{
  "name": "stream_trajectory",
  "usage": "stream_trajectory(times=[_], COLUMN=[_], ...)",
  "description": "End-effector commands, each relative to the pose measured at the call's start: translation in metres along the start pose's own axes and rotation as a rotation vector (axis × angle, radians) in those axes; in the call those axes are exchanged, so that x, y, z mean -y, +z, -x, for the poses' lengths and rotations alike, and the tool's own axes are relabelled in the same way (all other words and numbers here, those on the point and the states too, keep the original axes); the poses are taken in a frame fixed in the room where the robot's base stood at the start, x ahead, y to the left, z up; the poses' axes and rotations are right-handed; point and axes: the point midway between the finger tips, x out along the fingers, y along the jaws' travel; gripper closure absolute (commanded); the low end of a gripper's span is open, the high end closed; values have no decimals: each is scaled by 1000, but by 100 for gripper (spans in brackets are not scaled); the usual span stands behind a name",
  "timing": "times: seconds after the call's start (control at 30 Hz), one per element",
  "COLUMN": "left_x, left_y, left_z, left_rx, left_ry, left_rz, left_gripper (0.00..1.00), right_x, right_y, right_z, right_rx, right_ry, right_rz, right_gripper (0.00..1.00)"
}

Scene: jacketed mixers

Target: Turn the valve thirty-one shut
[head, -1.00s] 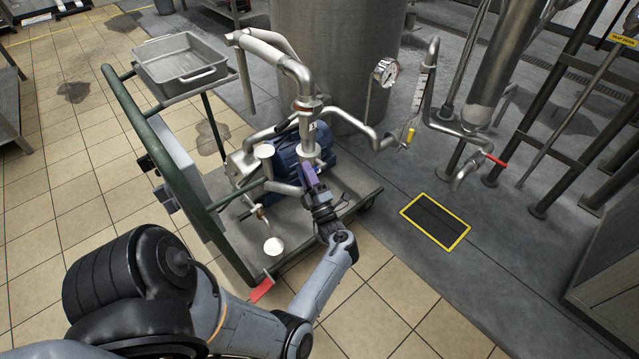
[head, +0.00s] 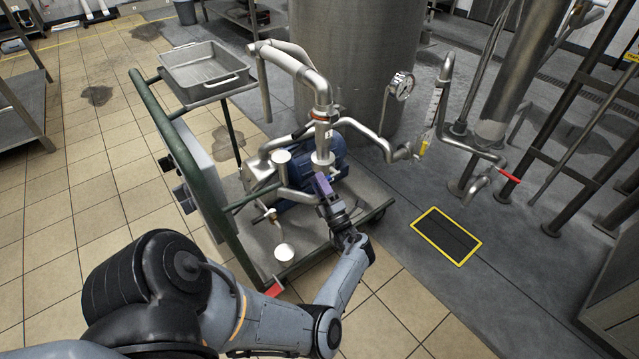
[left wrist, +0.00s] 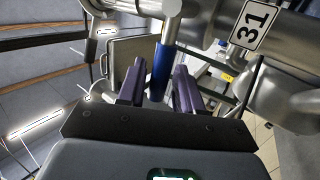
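A white tag marked 31 (left wrist: 251,24) sits on a steel pipe in the left wrist view. Beside it, a blue valve handle (left wrist: 163,68) sticks out from a steel stem towards my left gripper (left wrist: 158,88). The two purple fingers are apart, with the blue handle between them, closer to the right finger. I cannot tell whether that finger touches it. In the head view my left gripper (head: 322,186) is at the upright pipe beside the blue pump motor (head: 330,163). The blue handle cannot be made out there. My right gripper is not in view.
The pump stands on a cart with a green rail (head: 182,150) and a grey tray (head: 205,68). The tiled floor at the front is clear.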

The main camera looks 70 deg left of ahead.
Motion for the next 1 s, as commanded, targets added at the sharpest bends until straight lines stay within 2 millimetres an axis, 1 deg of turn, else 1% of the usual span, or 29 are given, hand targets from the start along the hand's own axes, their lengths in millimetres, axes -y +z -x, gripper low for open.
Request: stream_trajectory(times=[0.3,0.47,0.57,0.8,1.0], left_x=[0,0,0,0,0], left_y=[0,0,1,0,0], left_z=[0,7,18,60,90], left_rx=[0,0,1,1,1], left_ry=[1,-1,-3,-5,-2], left_rz=[-1,-1,0,-1,0], left_gripper=[57,57,57,57,57], right_x=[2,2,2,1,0], right_y=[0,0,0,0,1], right_z=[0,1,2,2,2], right_rx=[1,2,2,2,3], right_ry=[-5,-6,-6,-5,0], right_rz=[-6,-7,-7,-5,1], right_gripper=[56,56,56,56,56])
